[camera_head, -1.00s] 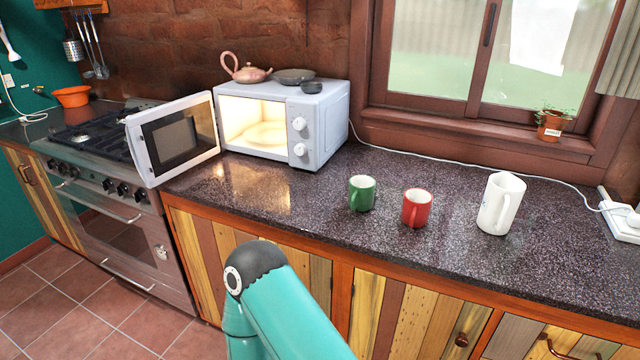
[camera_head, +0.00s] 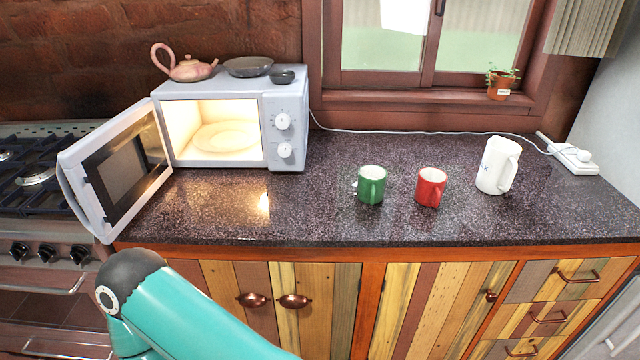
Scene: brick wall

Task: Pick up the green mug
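The green mug (camera_head: 371,186) stands upright on the dark speckled countertop (camera_head: 310,215), right of the microwave. Neither gripper is in the picture. Only a teal arm link of mine shows at the lower left, in front of the cabinets and away from the mugs.
A lit microwave (camera_head: 284,125) stands left with its door (camera_head: 122,168) swung open over the counter. A white pitcher (camera_head: 497,166) stands right of the red mug. A white cable runs along the wall to a power strip (camera_head: 570,156). The counter before the green mug is clear.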

